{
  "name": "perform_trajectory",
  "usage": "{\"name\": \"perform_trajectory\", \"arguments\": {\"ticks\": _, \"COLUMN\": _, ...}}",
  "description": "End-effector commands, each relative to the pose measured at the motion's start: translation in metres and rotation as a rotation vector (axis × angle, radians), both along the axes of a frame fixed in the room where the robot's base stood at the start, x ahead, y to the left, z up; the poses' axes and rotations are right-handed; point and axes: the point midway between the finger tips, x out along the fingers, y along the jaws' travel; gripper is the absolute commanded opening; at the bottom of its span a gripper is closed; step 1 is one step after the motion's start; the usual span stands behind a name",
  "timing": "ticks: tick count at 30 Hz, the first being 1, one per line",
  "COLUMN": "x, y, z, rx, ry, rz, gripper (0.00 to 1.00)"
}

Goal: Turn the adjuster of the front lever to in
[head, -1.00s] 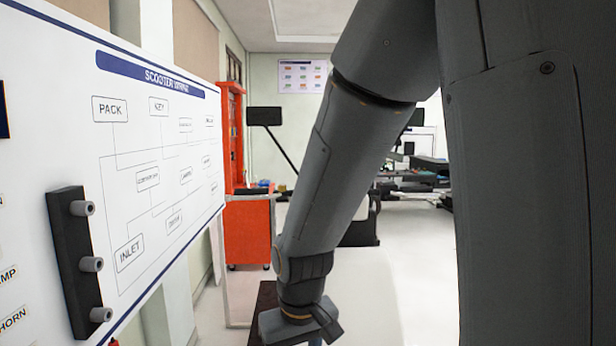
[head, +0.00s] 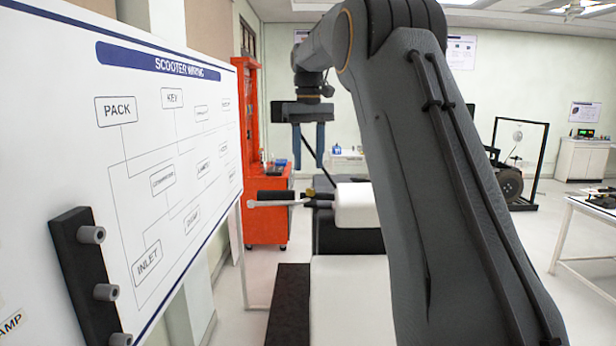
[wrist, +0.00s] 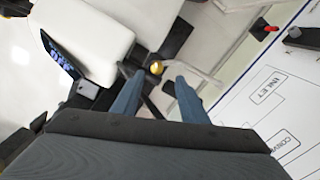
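The front lever (head: 272,203) is a pale grey bar pointing left from the scooter's handlebar, in front of a black grip (head: 276,195). A small brass adjuster knob (head: 310,192) sits at its inner end. In the wrist view the knob (wrist: 156,68) shows between my fingertips, with the pale lever (wrist: 205,72) running off to the right. My gripper (head: 308,166) points down above the knob, with its two blue fingers apart and nothing between them. It appears open in the wrist view too (wrist: 160,80). The knob's exact setting is too small to read.
A white scooter body panel (head: 357,205) stands right of the knob. A dark display (wrist: 60,55) is beside it in the wrist view. The wiring board (head: 150,150) fills the left, with a black hook rack (head: 85,275). A red cabinet (head: 262,215) stands behind.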

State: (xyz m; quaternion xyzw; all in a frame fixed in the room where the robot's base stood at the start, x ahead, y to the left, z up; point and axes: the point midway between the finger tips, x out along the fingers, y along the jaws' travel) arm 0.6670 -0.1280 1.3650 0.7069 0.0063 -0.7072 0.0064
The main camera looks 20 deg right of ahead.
Motion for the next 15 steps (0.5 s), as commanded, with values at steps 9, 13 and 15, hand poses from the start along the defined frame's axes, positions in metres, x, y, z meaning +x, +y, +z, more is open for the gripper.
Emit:
{"name": "perform_trajectory", "arguments": {"ticks": 9, "x": -0.002, "y": -0.010, "z": -0.024, "rx": 0.001, "ry": 0.005, "rz": -0.012, "gripper": 0.40}}
{"name": "perform_trajectory", "arguments": {"ticks": 13, "x": -0.002, "y": -0.010, "z": -0.045, "rx": 0.001, "ry": 0.004, "rz": -0.012, "gripper": 0.40}}
{"name": "perform_trajectory", "arguments": {"ticks": 15, "x": -0.002, "y": -0.010, "z": -0.054, "rx": 0.001, "ry": 0.004, "rz": -0.011, "gripper": 0.40}}
